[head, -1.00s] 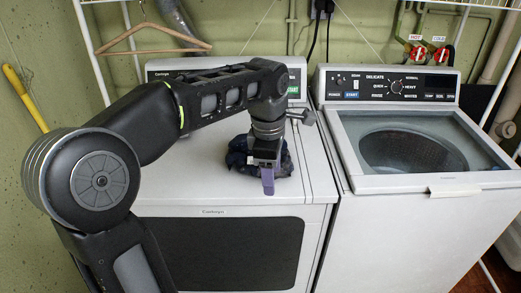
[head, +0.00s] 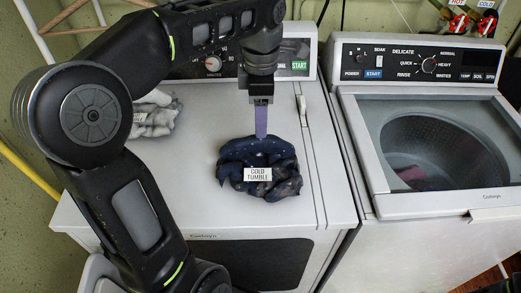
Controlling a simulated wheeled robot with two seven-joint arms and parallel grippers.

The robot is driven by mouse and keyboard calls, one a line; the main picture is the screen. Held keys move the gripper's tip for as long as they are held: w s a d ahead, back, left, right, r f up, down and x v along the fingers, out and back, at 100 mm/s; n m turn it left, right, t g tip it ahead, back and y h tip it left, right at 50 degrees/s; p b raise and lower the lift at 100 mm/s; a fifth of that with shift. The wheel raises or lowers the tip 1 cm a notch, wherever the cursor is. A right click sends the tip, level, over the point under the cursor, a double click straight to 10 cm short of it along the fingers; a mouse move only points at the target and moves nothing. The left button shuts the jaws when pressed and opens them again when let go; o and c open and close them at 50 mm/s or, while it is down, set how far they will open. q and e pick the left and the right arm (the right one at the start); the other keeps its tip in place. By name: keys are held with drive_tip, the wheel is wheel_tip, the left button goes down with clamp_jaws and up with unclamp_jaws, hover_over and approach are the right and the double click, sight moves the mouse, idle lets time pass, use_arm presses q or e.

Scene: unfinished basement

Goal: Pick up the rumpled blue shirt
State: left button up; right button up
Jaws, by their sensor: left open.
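The rumpled dark blue shirt (head: 237,172) lies in a heap on top of the white dryer (head: 195,195), near its front edge. A small white tag reading "COLD TUMBLE" (head: 258,174) sits on its front. My left gripper (head: 261,134) points down, open, with its purple finger just at or above the back edge of the shirt. I cannot tell whether it touches the cloth. Only one finger shows clearly, seen edge-on. No cloth shows held. My right gripper is not in view.
A crumpled grey-white garment (head: 153,115) lies on the dryer at the left, partly behind my arm. A washer (head: 440,205) with a glass lid stands close on the right. The dryer's control panel (head: 302,55) rises behind. The dryer top right of the shirt is mostly clear.

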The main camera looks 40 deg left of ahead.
sight(262, 141)
use_arm(q)
drive_tip(key=shift+s+d, duration=0.15)
drive_tip(key=shift+f, duration=1.3)
drive_tip(key=shift+d+f+p, duration=0.1)
drive_tip(key=shift+f+p, duration=0.55)
drive_tip(key=shift+f, duration=1.95)
clamp_jaws()
